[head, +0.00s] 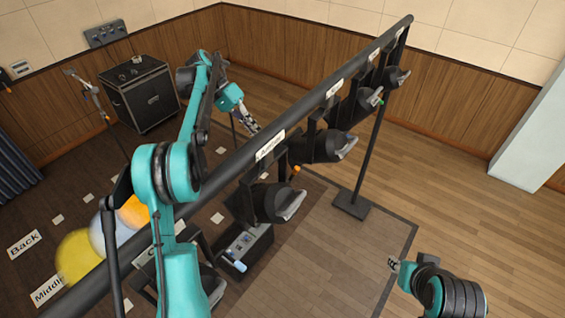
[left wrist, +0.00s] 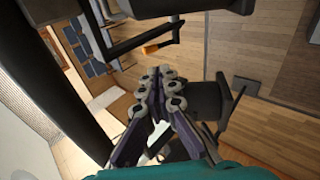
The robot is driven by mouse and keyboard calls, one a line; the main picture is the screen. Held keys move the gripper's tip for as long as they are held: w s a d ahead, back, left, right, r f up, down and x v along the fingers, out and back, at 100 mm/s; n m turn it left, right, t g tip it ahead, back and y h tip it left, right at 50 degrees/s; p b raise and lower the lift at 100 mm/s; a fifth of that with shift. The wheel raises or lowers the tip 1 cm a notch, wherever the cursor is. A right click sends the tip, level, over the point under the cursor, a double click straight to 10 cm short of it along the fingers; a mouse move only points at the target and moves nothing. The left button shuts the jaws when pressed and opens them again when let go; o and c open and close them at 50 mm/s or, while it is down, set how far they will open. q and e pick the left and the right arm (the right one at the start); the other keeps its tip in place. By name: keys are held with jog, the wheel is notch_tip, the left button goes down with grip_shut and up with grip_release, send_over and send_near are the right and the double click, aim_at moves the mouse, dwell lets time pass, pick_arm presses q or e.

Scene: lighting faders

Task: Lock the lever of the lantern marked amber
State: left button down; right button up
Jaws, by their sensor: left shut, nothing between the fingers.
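The label (head: 270,145) on the long black bar appears to read Amber. Below it hangs a black lantern (head: 272,203). A small orange lever (head: 296,170) sticks out beside this lantern; an orange piece, seemingly that lever, also shows in the left wrist view (left wrist: 157,47). My left gripper (head: 254,127) is behind the bar, close to the label and apart from the lever. Its fingers (left wrist: 160,72) are shut and empty. My right gripper (head: 393,264) is low at the right, away from the lanterns; its fingers are too small to read.
More lanterns (head: 332,146) hang along the bar toward the back right. A black stand (head: 351,203) rises from the floor there. A speaker cabinet (head: 144,97) stands at the back left. The wooden floor at right is clear.

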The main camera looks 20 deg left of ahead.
pick_arm(q)
jog(key=b, duration=0.3)
send_over(291, 176)
jog(key=a, duration=0.2)
jog(key=shift+w+d+f, duration=0.1)
jog(key=shift+w+f, duration=0.05)
jog(key=shift+f, duration=1.3)
jog(key=shift+w+a+f, duration=0.1)
jog(key=shift+w+f, duration=0.05)
jog(key=shift+f, duration=1.3)
jog(key=shift+w+d+f, duration=0.1)
jog(key=shift+w+f, duration=0.05)
jog(key=shift+f, duration=1.3)
jog(key=shift+d+y, duration=0.2)
jog(key=shift+y, duration=0.1)
jog(key=shift+s+d+y, duration=0.25)
jog(key=shift+d+y, duration=0.05)
jog(key=shift+d, duration=0.05)
jog(key=shift+w+a, duration=0.15)
jog(key=shift+a, duration=0.05)
